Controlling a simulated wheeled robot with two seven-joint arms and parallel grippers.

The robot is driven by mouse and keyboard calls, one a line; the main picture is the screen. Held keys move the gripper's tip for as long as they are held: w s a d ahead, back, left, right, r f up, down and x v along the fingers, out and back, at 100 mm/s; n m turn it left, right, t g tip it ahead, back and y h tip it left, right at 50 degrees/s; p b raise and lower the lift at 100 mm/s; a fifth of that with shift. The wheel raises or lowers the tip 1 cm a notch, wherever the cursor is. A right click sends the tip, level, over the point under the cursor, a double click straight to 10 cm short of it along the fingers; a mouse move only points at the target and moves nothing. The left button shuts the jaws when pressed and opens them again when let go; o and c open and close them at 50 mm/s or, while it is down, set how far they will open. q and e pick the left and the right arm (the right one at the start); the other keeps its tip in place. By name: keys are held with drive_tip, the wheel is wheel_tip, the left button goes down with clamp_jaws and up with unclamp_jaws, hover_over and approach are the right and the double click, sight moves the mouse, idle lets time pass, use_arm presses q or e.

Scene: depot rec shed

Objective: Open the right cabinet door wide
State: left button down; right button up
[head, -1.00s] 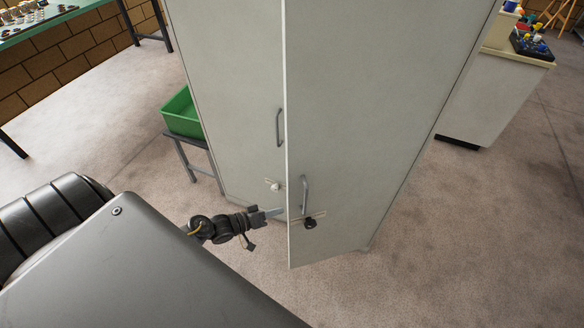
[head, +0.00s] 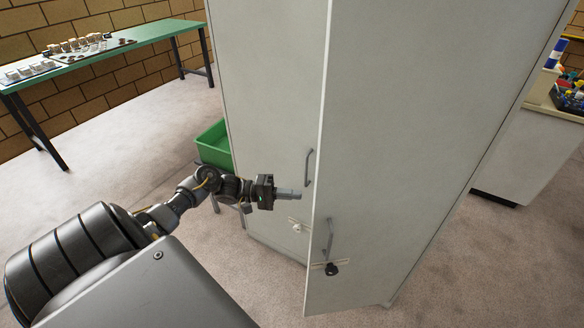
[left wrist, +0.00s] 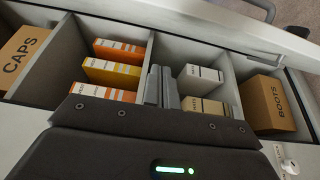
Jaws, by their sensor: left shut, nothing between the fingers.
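The tall pale grey cabinet has a right door (head: 385,150) that stands ajar, its free edge jutting out past the left door (head: 268,110). The right door carries a grey bar handle (head: 329,240) and a dark lock knob (head: 332,269). My left gripper (head: 298,193) is shut and empty, its fingertips just left of the right door's edge and below the left door's handle (head: 308,167). In the left wrist view its fingers (left wrist: 161,88) point at the opening, with the right door's edge (left wrist: 215,28) across the top. My right gripper is out of view.
Inside are dividers, a CAPS box (left wrist: 22,58), a BOOTS box (left wrist: 266,103) and several smaller boxes (left wrist: 113,70). A green bin (head: 214,146) on a stand is left of the cabinet. A counter (head: 525,150) stands right; floor before the right door is clear.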

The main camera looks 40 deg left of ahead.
sight(319, 207)
use_arm(q)
drive_tip(key=d+p, duration=0.1)
drive_tip(key=d, duration=0.2)
drive_tip(key=w+d+p, duration=0.1)
drive_tip(key=d, duration=0.1)
drive_tip(key=d+p, duration=0.1)
drive_tip(key=d, duration=0.2)
drive_tip(key=shift+w+d, duration=0.25)
drive_tip(key=shift+d, duration=0.1)
